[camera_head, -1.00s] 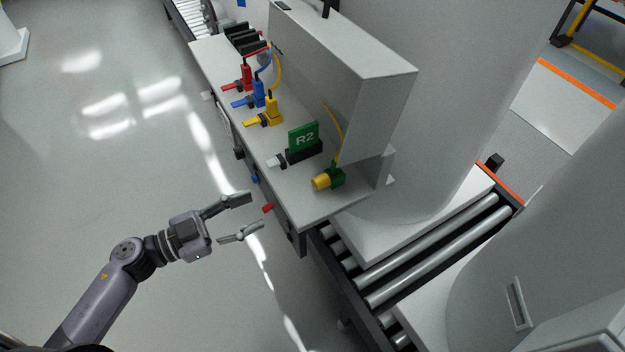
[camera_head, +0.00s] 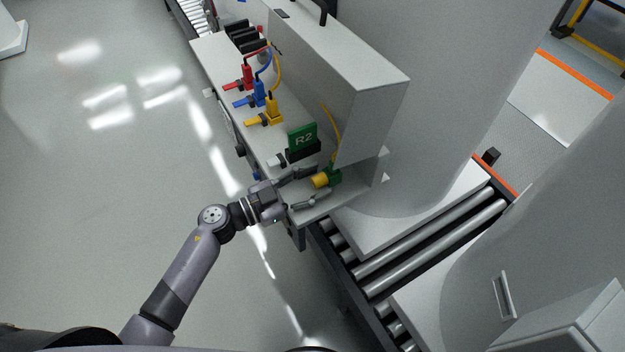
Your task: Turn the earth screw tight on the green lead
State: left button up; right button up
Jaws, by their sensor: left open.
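The earth screw shows as a brass-yellow round knob (camera_head: 320,181) on a small green block (camera_head: 335,175), near the front end of the grey bench top. A yellow-green lead (camera_head: 331,122) runs up from the block along the grey cabinet. My left gripper (camera_head: 322,186) is open, with one finger on each side of the knob. Whether the fingers touch the knob I cannot tell. My right gripper is not in view.
A green R2 sign (camera_head: 303,139) in a black holder stands just behind the knob. Red (camera_head: 246,77), blue (camera_head: 257,92) and yellow (camera_head: 271,109) levered plugs stand further back. The grey cabinet (camera_head: 370,118) is close on the right. A roller conveyor (camera_head: 430,250) lies beyond the bench end.

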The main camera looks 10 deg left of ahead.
pick_arm(q)
grip_shut()
dwell(0.5)
jog(key=shift+m, duration=0.7)
grip_release()
jog(key=shift+a, duration=0.1)
jog(key=v, duration=1.2)
